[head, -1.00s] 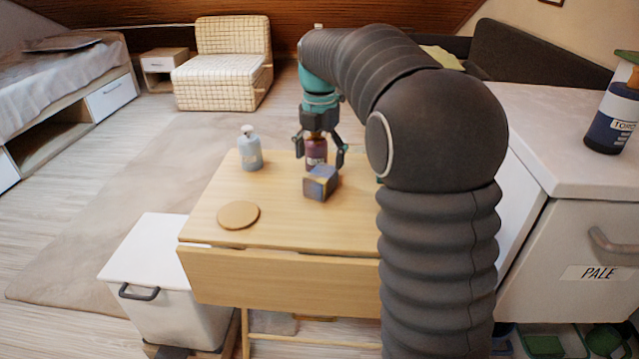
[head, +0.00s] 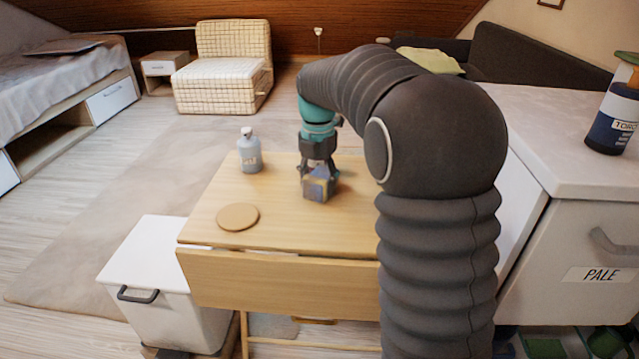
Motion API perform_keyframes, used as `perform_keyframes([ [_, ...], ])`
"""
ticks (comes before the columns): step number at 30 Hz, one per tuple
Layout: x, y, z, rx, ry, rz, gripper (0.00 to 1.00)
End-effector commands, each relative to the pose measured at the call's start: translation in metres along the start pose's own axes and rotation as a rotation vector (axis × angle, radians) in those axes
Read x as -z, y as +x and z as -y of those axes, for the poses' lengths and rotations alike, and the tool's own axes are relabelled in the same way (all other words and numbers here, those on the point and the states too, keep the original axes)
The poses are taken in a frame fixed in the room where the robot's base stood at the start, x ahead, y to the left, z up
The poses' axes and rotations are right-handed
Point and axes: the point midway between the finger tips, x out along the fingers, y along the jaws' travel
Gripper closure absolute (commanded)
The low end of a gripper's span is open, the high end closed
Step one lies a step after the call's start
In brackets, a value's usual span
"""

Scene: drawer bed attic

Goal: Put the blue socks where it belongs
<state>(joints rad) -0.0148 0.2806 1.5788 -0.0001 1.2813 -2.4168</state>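The blue socks appear to be the small folded, cube-like bundle (head: 319,187), bluish grey with yellowish patches, on the wooden table (head: 290,225). My gripper (head: 319,180) points down at the bundle, with its fingers around or just behind its upper part. The bundle hides the fingertips, so I cannot tell whether they grip it.
A grey-blue pump bottle (head: 249,152) and a round wooden disc (head: 238,217) are on the table. A white lidded bin (head: 160,262) stands at front left. A dark blue bottle (head: 612,115) stands on the cabinet top (head: 545,135). Green containers show low at right.

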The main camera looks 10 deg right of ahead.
Motion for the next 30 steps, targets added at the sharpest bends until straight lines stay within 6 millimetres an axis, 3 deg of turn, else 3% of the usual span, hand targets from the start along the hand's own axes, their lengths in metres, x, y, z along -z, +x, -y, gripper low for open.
perform_keyframes([
  [4, 0.000, 0.000, 0.000, 0.000, 0.000, -0.001, 0.77],
  [5, 0.000, 0.000, 0.000, 0.000, 0.000, -0.001, 0.83],
  [17, 0.000, -0.012, 0.000, 0.000, 0.000, 0.000, 0.83],
  [23, 0.000, -0.042, -0.001, -0.002, 0.000, 0.002, 0.83],
  [30, -0.001, -0.090, -0.001, -0.002, 0.000, 0.002, 0.83],
])
